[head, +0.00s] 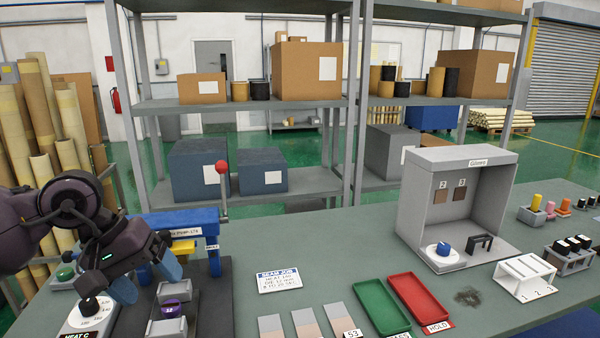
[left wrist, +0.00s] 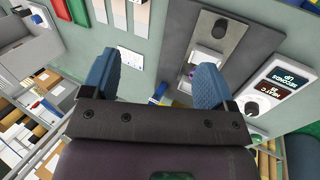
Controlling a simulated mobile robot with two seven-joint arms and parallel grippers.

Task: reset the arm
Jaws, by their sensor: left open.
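My left gripper (head: 147,283) comes in from the left in the head view, its two blue fingers spread apart with nothing between them. It is above the left end of the grey-green table (head: 330,260), close to the heat sealer (head: 185,235) with its blue arm. In the left wrist view the open gripper (left wrist: 155,82) also shows, with its blue fingers wide apart and the sealer's dark base (left wrist: 245,45) beyond them. My right gripper is not in view.
A dial box (head: 88,312) and a purple-topped knob (head: 170,308) are close to the left gripper. A green tray (head: 381,306), a red tray (head: 419,299) and a grey booth (head: 458,205) stand farther right.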

